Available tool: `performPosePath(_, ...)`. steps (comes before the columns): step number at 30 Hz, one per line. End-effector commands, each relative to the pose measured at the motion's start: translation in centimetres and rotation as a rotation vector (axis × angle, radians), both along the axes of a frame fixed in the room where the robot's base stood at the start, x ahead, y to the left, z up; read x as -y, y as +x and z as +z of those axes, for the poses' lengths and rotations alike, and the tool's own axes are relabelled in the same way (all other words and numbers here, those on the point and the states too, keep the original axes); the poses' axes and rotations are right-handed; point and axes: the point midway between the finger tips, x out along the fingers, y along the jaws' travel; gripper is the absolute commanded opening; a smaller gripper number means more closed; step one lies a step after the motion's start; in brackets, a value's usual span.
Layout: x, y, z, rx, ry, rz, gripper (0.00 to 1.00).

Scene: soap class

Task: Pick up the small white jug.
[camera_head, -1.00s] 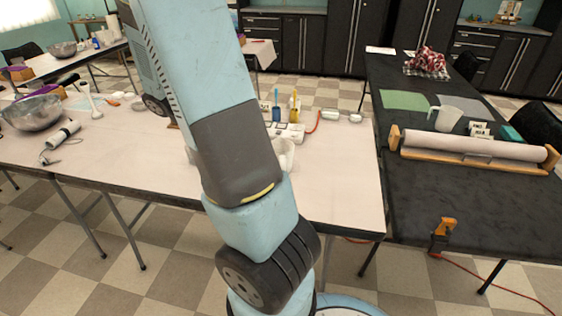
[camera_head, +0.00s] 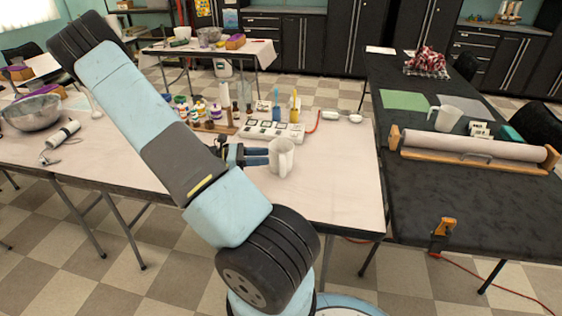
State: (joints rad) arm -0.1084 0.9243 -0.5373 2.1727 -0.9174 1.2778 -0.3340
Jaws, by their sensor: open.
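A small white jug (camera_head: 282,157) stands upright on the pale table (camera_head: 336,186), right of my arm. My gripper (camera_head: 268,156) is open and comes in from the left, with its blue fingers pointing right at the jug. The fingertips are at the jug's left side. I cannot tell whether they touch it or reach around it. Part of the gripper is behind my arm. A larger white jug (camera_head: 444,117) stands on the black table at the right.
Behind the jug is a white scale-like device (camera_head: 272,131). Several small bottles (camera_head: 200,108) stand behind my gripper. A steel bowl (camera_head: 33,112) and a hand blender (camera_head: 62,134) lie at the left. The table right of the jug is clear.

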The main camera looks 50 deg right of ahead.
Motion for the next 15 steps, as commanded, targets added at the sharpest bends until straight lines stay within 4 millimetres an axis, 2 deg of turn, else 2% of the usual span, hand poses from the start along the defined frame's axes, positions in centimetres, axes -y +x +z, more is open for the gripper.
performPosePath(5, 0.2, 0.0, -1.2, -0.020, -0.005, 0.004, 0.42)
performPosePath(15, 0.3, -0.1, -6.1, -0.019, -0.005, 0.002, 0.42)
